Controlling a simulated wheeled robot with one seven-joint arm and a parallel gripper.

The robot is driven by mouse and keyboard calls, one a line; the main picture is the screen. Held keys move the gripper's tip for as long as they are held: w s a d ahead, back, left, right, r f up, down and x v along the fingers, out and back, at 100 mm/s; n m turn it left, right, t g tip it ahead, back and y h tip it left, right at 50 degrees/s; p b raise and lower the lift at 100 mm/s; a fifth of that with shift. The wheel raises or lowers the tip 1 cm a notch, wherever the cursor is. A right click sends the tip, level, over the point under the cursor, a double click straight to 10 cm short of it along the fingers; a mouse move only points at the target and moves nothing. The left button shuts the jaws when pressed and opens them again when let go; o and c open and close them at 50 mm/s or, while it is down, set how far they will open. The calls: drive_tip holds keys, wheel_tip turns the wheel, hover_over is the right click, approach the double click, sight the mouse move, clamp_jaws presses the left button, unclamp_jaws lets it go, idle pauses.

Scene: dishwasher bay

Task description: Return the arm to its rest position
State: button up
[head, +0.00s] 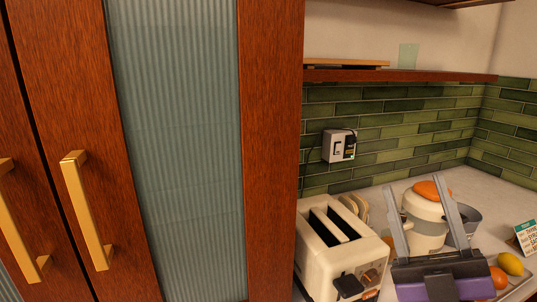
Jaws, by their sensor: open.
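My gripper (415,184) shows at the lower right, with a purple and black body and two grey fingers pointing up and away. The fingers are spread wide apart and nothing is seen held between them. A cream jar (424,222) with an orange top stands on the counter behind the fingers, partly hidden by them. The rest of my arm is out of view.
A cream toaster (337,245) stands left of my gripper. Brown cabinet doors with gold handles (88,210) fill the left. A lemon (510,263), an orange fruit (498,278) and a small sign (526,237) lie right. A wooden shelf (400,75) hangs above the counter.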

drive_tip(key=s+d+f+m+g+h, duration=0.1)
drive_tip(key=s+f+m+g+h, duration=0.2)
drive_tip(key=s+f+m+h, duration=0.65)
drive_tip(key=s+d+f+m+g+h, duration=0.15)
drive_tip(key=s+f+m+h, duration=0.45)
drive_tip(key=f, duration=0.6)
drive_tip(key=s+a+f+g+y, duration=0.1)
drive_tip(key=s+f+g+y, duration=0.1)
drive_tip(key=s+f, duration=0.3)
drive_tip(key=s+a+f+g+y, duration=0.1)
drive_tip(key=s+f+g, duration=0.4)
drive_tip(key=s, duration=0.7)
drive_tip(key=shift+s+a+f+n+y, duration=0.25)
drive_tip(key=shift+a+f+n+y, duration=0.15)
drive_tip(key=shift+f+y, duration=0.4)
